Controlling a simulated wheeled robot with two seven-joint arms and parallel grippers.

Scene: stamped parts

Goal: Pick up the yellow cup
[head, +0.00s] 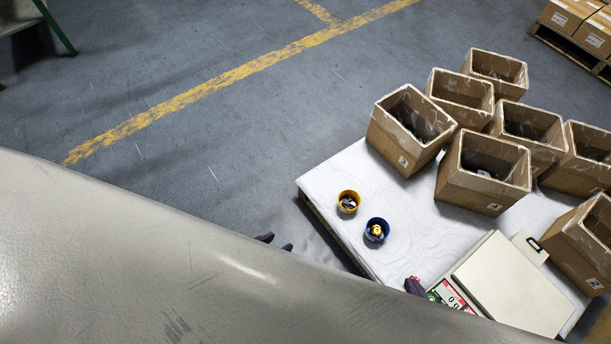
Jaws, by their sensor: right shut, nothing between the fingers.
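The yellow cup (348,202) stands upright near the left corner of the white-covered table (325,180), with small dark and light parts in it. A blue cup (377,230) stands to its lower right, with yellow or gold parts in it. My right gripper (414,287) shows only as a dark tip beside the scale, below the blue cup, and is shut and empty. Both arms are hidden.
A scale (510,283) with a display stands at the table's front right. Several open cardboard boxes (482,182) fill the back and right of the table. A large grey surface close to the camera covers the lower left. The table around the yellow cup is clear.

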